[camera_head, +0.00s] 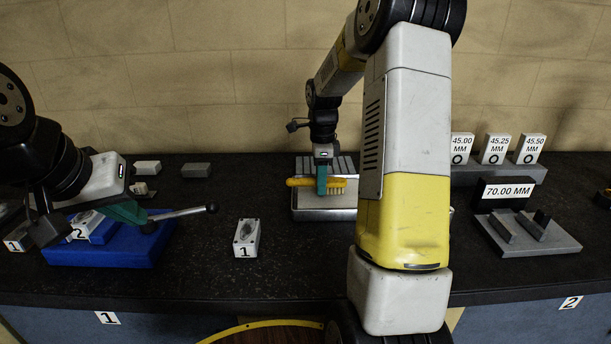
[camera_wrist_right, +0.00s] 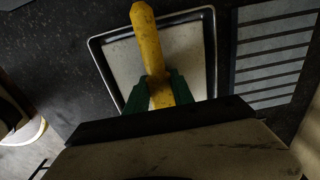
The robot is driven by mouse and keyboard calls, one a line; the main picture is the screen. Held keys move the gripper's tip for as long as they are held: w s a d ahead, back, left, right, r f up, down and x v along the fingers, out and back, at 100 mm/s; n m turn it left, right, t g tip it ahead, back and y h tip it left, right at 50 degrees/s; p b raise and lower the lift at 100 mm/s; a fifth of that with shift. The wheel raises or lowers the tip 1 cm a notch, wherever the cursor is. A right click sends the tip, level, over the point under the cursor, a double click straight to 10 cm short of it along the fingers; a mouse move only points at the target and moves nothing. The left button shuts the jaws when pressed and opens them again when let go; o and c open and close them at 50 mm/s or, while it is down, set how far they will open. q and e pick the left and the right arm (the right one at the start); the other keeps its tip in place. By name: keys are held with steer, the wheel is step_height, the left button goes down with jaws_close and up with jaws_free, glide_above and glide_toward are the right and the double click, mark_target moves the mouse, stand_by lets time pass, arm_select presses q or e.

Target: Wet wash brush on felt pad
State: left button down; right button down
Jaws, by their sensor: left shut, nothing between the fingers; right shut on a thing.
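The yellow wash brush (camera_head: 338,188) is in my right gripper (camera_head: 321,184), which is shut on it. The brush lies level, with its handle to the left and its bristle end to the right. It is above or on the pale felt pad (camera_head: 325,201) in a metal tray; I cannot tell whether it touches. In the right wrist view the brush (camera_wrist_right: 149,45) passes between the green fingers (camera_wrist_right: 161,92), over the pad (camera_wrist_right: 186,52). My left gripper (camera_head: 142,217) is shut and empty above the blue block at left. Whether the brush is wet does not show.
A blue block (camera_head: 100,251) with a black-knobbed lever (camera_head: 185,213) stands at left. A white block marked 1 (camera_head: 246,238) stands between it and the tray (camera_head: 318,214). Gauge blocks (camera_head: 494,149) and a grey fixture (camera_head: 545,240) are at right. A slatted rack (camera_wrist_right: 275,50) adjoins the tray.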

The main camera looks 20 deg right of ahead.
steer(key=shift+f, duration=0.6)
stand_by(0.4)
stand_by(0.5)
steer(key=shift+r, duration=3.55)
